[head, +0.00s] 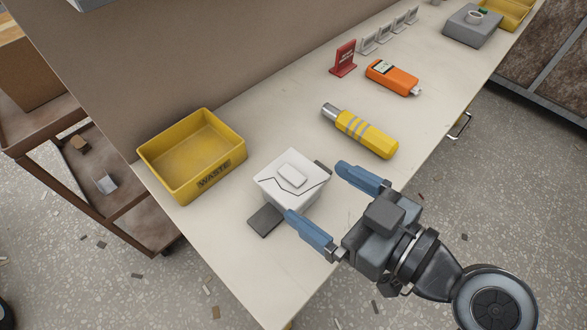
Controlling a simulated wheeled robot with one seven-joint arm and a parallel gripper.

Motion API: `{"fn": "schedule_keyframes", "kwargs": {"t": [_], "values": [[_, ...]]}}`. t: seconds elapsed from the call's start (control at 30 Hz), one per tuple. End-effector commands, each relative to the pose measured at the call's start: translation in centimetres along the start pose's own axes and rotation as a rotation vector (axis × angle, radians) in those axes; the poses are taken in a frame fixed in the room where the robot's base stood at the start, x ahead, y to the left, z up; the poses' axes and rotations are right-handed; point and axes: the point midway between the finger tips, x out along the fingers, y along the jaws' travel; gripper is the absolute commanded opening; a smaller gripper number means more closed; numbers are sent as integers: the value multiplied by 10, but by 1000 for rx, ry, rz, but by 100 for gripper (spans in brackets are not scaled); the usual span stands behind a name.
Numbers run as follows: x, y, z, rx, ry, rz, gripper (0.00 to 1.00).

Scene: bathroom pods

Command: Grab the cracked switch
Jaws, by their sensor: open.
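The cracked switch (286,192) is a white block with a raised rocker on top and a dark crack line across its face. It sits on the pale bench near the front edge, with dark flat tabs showing on two opposite sides. My gripper (326,205) is open, with blue fingers. In the picture its fingertips lie at the switch's right and lower sides. I cannot tell whether either finger touches it or how high they are above the bench.
A yellow bin marked WASTE (170,192) stands left of the switch. Several grey stands and a grey box (472,27) are beyond.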

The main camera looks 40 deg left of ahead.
Motion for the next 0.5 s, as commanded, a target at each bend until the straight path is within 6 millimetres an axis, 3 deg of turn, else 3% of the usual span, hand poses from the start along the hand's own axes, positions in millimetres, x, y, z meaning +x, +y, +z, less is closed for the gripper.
{"fn": "schedule_keyframes", "kwargs": {"t": [0.5], "values": [[58, 2, 3, 1, -1, 2, 100]]}}
